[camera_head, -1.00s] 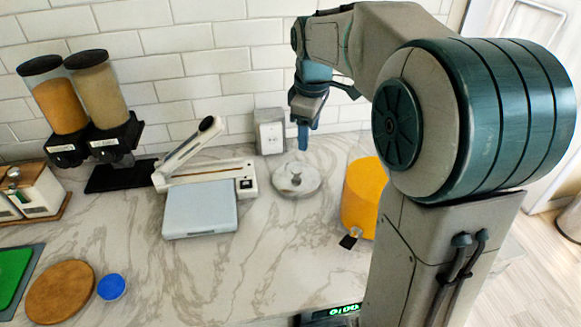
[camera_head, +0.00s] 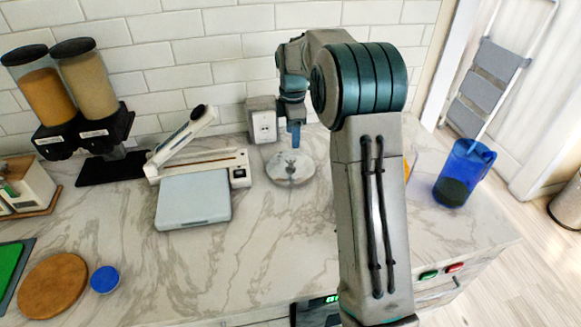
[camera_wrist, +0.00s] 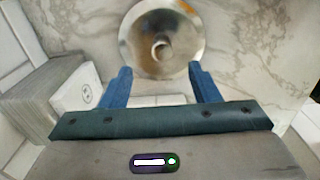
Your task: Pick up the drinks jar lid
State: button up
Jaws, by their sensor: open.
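The lid (camera_head: 280,173) is a round, shiny metal disc with a small knob in its middle. My gripper (camera_head: 294,138) points down over the back part of the lid. In the wrist view my gripper (camera_wrist: 158,75) has its two blue fingers spread apart with nothing between them. An orange jar (camera_head: 409,165) is almost wholly hidden behind my arm.
A blue pitcher (camera_head: 463,175) stands at the counter's right. Counter in front of the lid is clear.

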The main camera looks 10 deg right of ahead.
aim_at(291, 157)
jog(key=f, duration=0.2)
jog(key=f+p, duration=0.1)
jog(key=f, duration=0.4)
jog(key=shift+s+a+f+p, duration=0.15)
jog(key=shift+a+p, duration=0.2)
grip_shut()
